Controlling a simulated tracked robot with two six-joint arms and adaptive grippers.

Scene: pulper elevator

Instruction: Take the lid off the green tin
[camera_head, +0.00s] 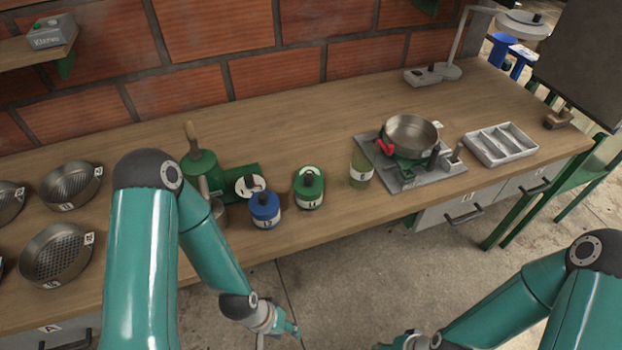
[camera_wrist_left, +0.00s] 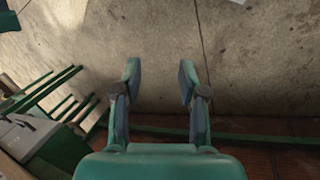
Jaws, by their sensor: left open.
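The green tin (camera_head: 309,192) stands upright near the front edge of the workbench, with its dark-knobbed lid (camera_head: 309,178) on top and a white label on its side. My left gripper (camera_head: 285,330) is low in front of the bench, below and apart from the tin. In the left wrist view my left gripper (camera_wrist_left: 160,78) is open and empty, with bare floor between its fingers. My right gripper (camera_head: 400,342) shows only in part at the bottom edge, and its jaws cannot be made out. The tin is not in the left wrist view.
A blue tin (camera_head: 264,212) stands left of the green tin, and a green-tinted glass (camera_head: 361,170) to its right. A pan (camera_head: 411,134) sits on a grey stand farther right, beside a divided tray (camera_head: 500,145). Round sieves (camera_head: 56,256) are at left. The bench behind the tin is clear.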

